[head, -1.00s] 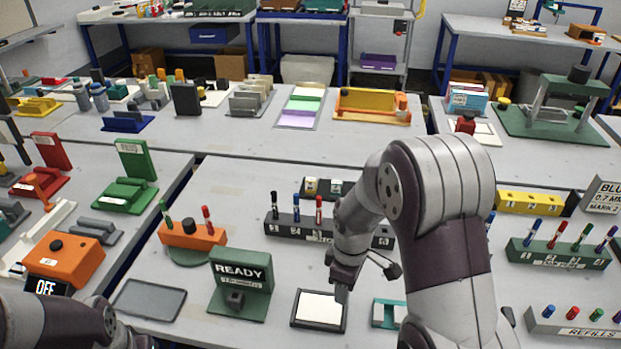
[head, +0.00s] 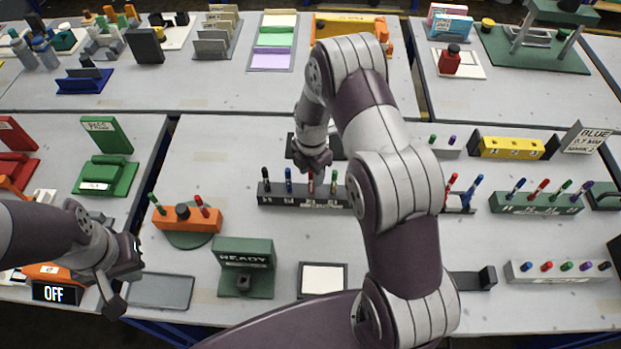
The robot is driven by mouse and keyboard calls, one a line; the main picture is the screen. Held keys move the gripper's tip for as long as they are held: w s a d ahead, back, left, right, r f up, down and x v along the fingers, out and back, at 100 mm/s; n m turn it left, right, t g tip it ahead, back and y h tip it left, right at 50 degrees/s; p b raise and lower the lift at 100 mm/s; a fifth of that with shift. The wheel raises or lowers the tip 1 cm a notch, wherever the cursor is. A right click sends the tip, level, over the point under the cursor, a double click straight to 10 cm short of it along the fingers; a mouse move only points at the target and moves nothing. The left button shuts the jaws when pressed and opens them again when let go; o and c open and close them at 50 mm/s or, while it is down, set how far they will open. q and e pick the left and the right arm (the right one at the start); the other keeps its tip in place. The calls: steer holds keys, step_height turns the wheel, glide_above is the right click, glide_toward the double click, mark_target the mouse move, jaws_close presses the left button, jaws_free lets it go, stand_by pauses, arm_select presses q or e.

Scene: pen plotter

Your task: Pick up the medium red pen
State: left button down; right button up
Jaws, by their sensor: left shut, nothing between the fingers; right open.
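A dark rack (head: 275,200) stands in the middle of the near table with a black pen, a blue pen (head: 289,181), a red pen (head: 311,183) and a green pen upright in it. The label on the rack is too small to read surely. My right gripper (head: 313,168) points down right over the red pen, open, its fingers hiding the pen's top; I cannot tell whether they touch it. My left gripper (head: 124,290) is shut and empty at the lower left, over the table near the grey tray.
An orange holder (head: 187,223) with a red and a green pen stands left of the rack. A green READY stand (head: 243,268) and a white pad (head: 323,280) are in front. A green rack (head: 536,205) with several pens is at right.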

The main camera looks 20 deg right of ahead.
mark_target(311, 186)
step_height(311, 186, down, 3)
steer(key=shift+r+p, duration=0.1)
steer(key=shift+p, duration=0.3)
steer(key=shift+f, duration=0.35)
jaws_close()
steer(key=shift+r, duration=0.1)
